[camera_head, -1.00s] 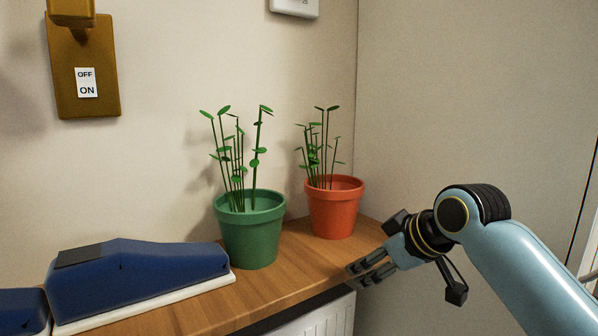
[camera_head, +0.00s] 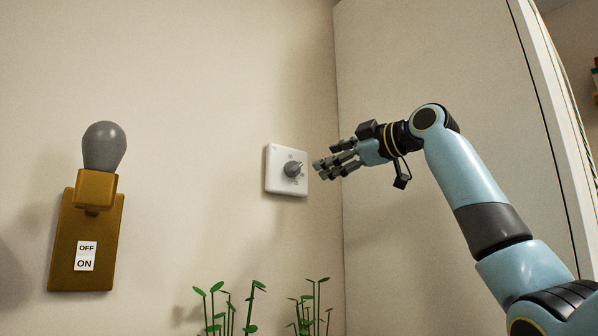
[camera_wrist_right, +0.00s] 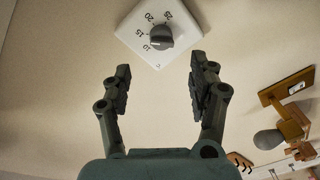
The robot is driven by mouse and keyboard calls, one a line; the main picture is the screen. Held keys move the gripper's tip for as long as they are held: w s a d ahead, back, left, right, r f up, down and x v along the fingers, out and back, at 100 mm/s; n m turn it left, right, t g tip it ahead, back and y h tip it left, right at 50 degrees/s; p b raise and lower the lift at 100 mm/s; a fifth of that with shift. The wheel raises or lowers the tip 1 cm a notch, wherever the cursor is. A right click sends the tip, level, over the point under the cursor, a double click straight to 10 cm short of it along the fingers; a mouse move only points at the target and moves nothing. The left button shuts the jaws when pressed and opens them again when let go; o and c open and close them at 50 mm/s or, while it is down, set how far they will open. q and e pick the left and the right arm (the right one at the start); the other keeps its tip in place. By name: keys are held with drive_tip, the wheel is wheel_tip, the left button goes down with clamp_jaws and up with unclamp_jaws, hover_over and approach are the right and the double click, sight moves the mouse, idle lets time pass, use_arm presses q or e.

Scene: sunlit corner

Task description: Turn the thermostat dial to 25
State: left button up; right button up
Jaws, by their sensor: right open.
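The thermostat is a white square plate (camera_head: 275,182) on the wall, with a grey round dial (camera_head: 293,169) at its middle. In the right wrist view the dial (camera_wrist_right: 161,38) has the marks 10, 15, 20 and 25 around it; I cannot tell for sure which mark it points at. My right gripper (camera_head: 324,167) is just right of the plate in the head view, pointing at it. In the right wrist view my right gripper (camera_wrist_right: 159,72) is open and empty, with the dial beyond and between its fingertips, apart from them. My left gripper is not in view.
A brown wall fixture (camera_head: 82,225) with a grey bulb (camera_head: 104,146) and an OFF/ON switch (camera_head: 86,256) is at left. Plant tops (camera_head: 228,310) show along the bottom edge. The wall around the thermostat is clear; a wall corner stands close to its right.

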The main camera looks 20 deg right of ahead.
sight(299, 168)
drive_tip(key=p+x, duration=0.2)
drive_tip(key=x, duration=0.8)
drive_tip(key=shift+w, duration=0.1)
drive_tip(key=shift+f, duration=0.1)
drive_tip(key=c, duration=1.1)
